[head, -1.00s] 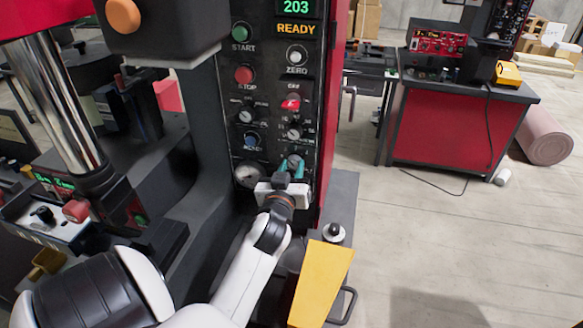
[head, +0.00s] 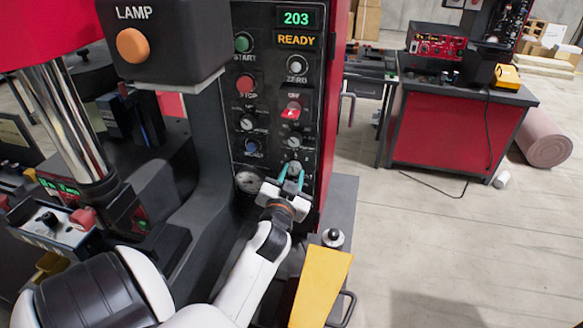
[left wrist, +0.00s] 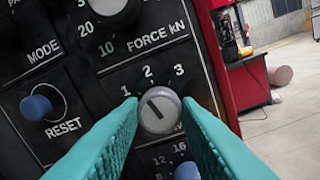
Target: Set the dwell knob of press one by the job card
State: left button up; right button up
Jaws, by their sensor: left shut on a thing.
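The control panel of the press (head: 276,130) reads 203 and READY. A round grey knob (left wrist: 160,110) with marks 1, 2 and 3 sits below the FORCE kN knob (left wrist: 110,8). My right gripper is out of view. I see no readable job card.
A blue RESET button (left wrist: 36,107) is left of the knob, and another knob (left wrist: 187,172) is just below. A yellow panel (head: 320,288) stands below right.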

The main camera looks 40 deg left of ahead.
pick_arm(q)
jog(key=shift+a+r+m+p, duration=0.1)
jog(key=shift+m+p, duration=0.2)
jog(key=shift+m, duration=1)
jog(key=o, duration=0.8)
jog(key=shift+o, duration=0.9)
jog(key=shift+w+a+f, duration=0.15)
jog(key=shift+w+f, duration=0.05)
jog(key=shift+w, duration=0.05)
jog(key=shift+s, duration=0.1)
